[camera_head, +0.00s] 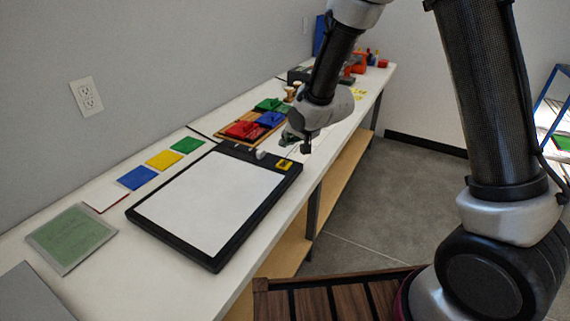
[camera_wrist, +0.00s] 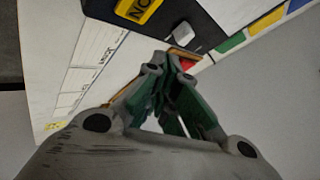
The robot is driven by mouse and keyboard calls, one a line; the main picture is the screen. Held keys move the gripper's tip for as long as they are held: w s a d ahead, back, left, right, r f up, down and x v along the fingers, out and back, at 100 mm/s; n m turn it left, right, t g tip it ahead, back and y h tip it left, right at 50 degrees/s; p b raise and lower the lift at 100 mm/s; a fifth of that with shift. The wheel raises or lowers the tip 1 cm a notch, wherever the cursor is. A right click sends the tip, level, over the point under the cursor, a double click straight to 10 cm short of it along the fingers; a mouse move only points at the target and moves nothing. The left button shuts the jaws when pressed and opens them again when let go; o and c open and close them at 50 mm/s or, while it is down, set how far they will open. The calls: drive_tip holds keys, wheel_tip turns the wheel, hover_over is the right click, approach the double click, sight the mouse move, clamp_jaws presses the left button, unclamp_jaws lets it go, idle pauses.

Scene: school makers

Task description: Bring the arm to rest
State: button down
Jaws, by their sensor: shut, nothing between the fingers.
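My gripper (camera_head: 295,138) hangs over the white bench (camera_head: 250,267), by the far end of a black-framed white board (camera_head: 210,200). In the wrist view my gripper (camera_wrist: 172,62) is shut, its fingers meeting at the tips with nothing between them. My arm reaches in from the right in the head view, bent, with its upper links above the bench and floor. Part of the gripper's far side is hidden by the wrist in the head view.
Blue (camera_head: 137,177), yellow (camera_head: 164,159) and green (camera_head: 187,145) cards lie along the wall. A tray with red (camera_head: 243,129), blue and green pieces sits beyond the board. Tools and an orange item crowd the far end. The grey floor (camera_head: 400,200) right of the bench is open.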

drive_tip(key=shift+r, duration=0.35)
